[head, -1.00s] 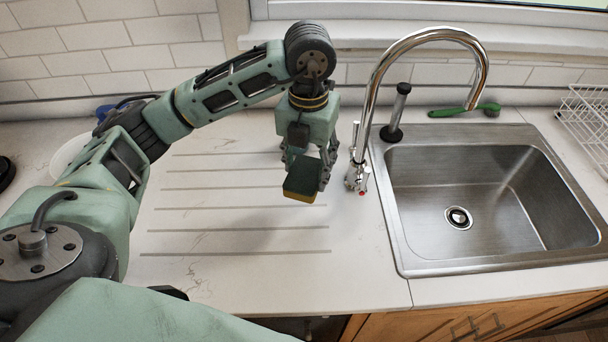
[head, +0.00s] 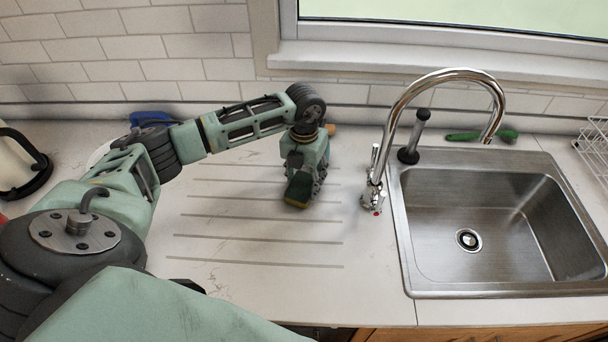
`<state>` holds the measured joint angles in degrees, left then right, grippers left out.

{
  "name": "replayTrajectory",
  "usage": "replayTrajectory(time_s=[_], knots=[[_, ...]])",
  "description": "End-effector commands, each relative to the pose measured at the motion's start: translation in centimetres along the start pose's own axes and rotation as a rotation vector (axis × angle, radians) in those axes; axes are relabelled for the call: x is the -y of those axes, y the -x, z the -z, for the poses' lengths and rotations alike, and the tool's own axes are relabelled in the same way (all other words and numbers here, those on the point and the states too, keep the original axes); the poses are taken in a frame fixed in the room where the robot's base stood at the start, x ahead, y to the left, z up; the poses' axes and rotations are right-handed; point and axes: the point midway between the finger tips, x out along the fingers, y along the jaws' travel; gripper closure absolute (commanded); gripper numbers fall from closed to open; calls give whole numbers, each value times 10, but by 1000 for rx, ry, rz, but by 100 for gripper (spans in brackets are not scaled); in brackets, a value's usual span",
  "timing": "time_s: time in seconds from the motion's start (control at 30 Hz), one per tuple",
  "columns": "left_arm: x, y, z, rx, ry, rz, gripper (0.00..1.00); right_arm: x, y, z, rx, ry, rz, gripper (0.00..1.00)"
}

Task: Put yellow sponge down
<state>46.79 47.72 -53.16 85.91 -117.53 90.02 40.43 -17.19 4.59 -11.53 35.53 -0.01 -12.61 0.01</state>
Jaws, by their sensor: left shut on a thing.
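The sponge (head: 298,191) shows a dark green top and a thin yellow lower edge. My left gripper (head: 303,184) is shut on it, low over the grooved drainboard part of the white counter (head: 255,222), to the left of the tap. The sponge is slightly tilted in the picture. I cannot tell whether its underside touches the counter. The gripper hides part of the sponge. My right gripper is not in view.
A chrome tap (head: 374,185) and steel sink (head: 480,200) are to the right. A white rack (head: 592,148) is far right. The grooved counter in front of the gripper is clear.

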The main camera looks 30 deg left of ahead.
Motion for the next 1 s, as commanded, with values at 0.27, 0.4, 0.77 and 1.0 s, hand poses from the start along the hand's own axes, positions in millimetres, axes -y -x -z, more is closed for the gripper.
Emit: replayTrajectory(time_s=[0.27, 0.4, 0.77, 1.0], knots=[[0, -3, 0, 1, 0, 0, 61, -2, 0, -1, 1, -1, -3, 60], [0, -6, 0, 1, 0, 0, 48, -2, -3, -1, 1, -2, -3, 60], [0, -5, 0, 1, 0, 0, 31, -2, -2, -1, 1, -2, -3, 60], [0, 1, 0, 2, 0, 0, 31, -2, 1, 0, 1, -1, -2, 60]])
